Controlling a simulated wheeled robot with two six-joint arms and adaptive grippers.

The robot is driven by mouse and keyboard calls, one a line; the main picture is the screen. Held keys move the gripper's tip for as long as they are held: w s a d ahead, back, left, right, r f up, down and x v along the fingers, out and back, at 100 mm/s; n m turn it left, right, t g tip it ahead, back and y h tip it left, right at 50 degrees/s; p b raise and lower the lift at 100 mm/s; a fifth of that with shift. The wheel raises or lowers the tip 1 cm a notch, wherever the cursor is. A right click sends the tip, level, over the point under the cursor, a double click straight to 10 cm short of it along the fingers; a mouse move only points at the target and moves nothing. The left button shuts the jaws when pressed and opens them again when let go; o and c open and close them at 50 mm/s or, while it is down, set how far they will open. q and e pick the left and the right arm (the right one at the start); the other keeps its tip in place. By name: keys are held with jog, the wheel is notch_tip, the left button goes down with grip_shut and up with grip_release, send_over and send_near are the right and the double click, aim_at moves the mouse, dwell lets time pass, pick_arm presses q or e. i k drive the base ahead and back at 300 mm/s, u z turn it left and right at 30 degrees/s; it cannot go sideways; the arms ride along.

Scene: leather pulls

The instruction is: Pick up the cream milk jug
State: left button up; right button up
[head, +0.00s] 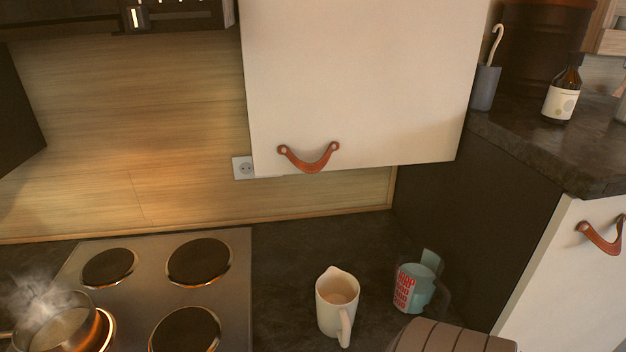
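The cream milk jug (336,303) stands upright on the dark counter (285,265), to the right of the hob. Its spout points away to the back, and its handle faces the front, slightly right. I can see into its open top. Neither of my grippers shows in the head view.
A clear measuring jug with red print (408,287) stands right of the cream jug. A brown ribbed object (450,338) is at the front right. A steaming pan (55,325) sits on the hob (150,285). A white cabinet door (355,80) with a leather pull hangs above.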

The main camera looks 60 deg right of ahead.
aim_at(338, 291)
jog(key=z, duration=0.35)
jog(key=k, duration=0.95)
jog(key=z, duration=0.65)
jog(key=i, duration=0.5)
jog(key=z, duration=0.05)
